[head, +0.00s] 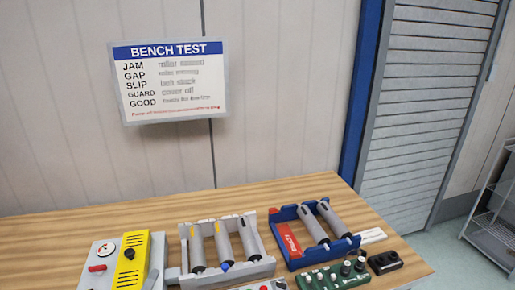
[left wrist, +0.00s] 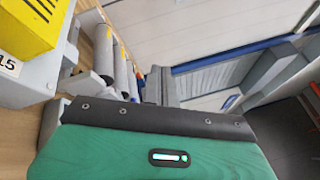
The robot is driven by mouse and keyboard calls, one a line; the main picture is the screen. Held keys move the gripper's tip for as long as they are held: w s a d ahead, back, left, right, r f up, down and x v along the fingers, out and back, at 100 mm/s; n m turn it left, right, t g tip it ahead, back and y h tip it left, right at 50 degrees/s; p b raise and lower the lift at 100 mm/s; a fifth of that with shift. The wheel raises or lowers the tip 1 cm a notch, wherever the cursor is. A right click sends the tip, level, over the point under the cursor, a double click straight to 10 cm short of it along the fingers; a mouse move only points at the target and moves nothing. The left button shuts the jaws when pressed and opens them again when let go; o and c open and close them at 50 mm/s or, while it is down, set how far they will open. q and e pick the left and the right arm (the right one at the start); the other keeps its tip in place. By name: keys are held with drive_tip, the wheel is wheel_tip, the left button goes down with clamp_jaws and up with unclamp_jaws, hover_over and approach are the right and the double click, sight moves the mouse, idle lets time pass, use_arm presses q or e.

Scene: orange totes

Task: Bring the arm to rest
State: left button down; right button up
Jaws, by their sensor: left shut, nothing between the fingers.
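My left gripper (left wrist: 163,84) shows in the left wrist view as dark grey parts beyond a teal housing with a black band. Its fingers are shut with nothing between them. It is apart from the bench things, which lie to its left in that view. I cannot make out either gripper or arm in the head view. My right gripper is in neither view.
The wooden bench (head: 60,236) holds a grey roller frame (head: 262,268), a blue roller frame (head: 293,264), a yellow-topped grey unit (head: 131,259) and a green control board (head: 326,279). A bench test sign (head: 170,82) hangs behind. A wire rack (head: 493,228) stands right.

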use_arm(q)
drive_tip(key=s+a+f+n+g+y, duration=0.4)
drive_tip(key=s+f+n+g+y, duration=0.3)
drive_tip(key=n, duration=0.9)
drive_tip(key=s+d+f+n+g+h, duration=0.2)
drive_tip(key=s+d+f+n+g, duration=0.2)
drive_tip(key=s, duration=0.5)
drive_tip(key=s+d+f+n+g+h, duration=0.2)
drive_tip(key=s+d+f+n+g, duration=0.15)
drive_tip(key=s, duration=0.45)
wheel_tip(320, 180, down, 32)
drive_tip(key=g, duration=0.2)
drive_tip(key=s+a+f, duration=0.2)
drive_tip(key=s+f, duration=0.7)
drive_tip(key=s+a+f+g, duration=0.1)
drive_tip(key=s+a+f, duration=0.1)
drive_tip(key=s+f, duration=0.8)
drive_tip(key=shift+s+y, duration=0.25)
drive_tip(key=shift+y, duration=0.05)
